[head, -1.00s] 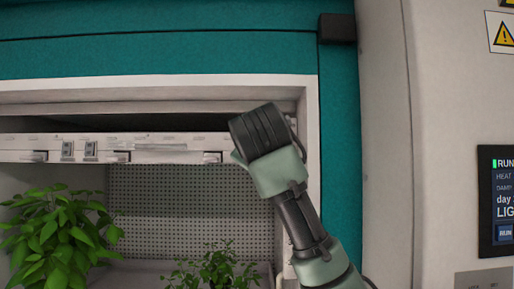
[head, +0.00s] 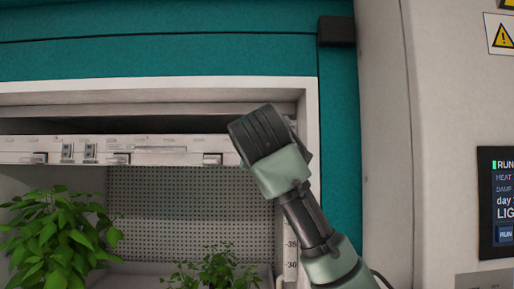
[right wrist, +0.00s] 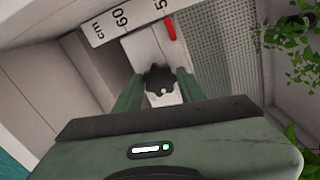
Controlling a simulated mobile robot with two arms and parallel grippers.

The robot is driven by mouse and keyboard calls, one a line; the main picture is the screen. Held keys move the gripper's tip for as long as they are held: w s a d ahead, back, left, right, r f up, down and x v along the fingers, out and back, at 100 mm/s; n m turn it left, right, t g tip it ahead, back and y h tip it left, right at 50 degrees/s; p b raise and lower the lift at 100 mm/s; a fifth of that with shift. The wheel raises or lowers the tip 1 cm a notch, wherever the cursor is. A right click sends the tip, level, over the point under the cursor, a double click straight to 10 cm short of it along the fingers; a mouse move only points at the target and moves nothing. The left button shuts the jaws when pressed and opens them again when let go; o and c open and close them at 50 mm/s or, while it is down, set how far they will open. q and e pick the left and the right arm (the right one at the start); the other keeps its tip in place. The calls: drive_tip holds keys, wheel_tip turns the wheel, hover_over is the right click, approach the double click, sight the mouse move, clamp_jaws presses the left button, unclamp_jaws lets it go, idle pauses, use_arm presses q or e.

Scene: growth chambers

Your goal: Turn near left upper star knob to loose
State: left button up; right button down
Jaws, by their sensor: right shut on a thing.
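The star knob (right wrist: 160,80) is black and lobed, with a small light mark on its lower edge. It shows in the right wrist view, on a pale upright post. My right gripper (right wrist: 161,91) has one green finger on each side of it and is shut on the knob. In the head view my right arm reaches up to the upper right corner of the chamber opening. There its dark wrist (head: 262,135) hides the knob and the fingers. My left gripper is not in view.
A white light bar (head: 160,149) spans the chamber below its top edge. A scale (right wrist: 118,17) and a red pointer (right wrist: 170,29) are close to the knob. Leafy plants (head: 55,235) stand in the chamber. A display panel (head: 497,203) is at far right.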

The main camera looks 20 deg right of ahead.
drive_tip(key=c, duration=0.9)
unclamp_jaws()
drive_tip(key=shift+a, duration=0.1)
drive_tip(key=shift+o, duration=0.2)
drive_tip(key=shift+s, duration=0.1)
drive_tip(key=b+v, duration=0.4)
drive_tip(key=v, duration=0.3)
drive_tip(key=shift+s+a+b, duration=0.2)
drive_tip(key=shift+s+b, duration=0.1)
drive_tip(key=shift+s, duration=0.1)
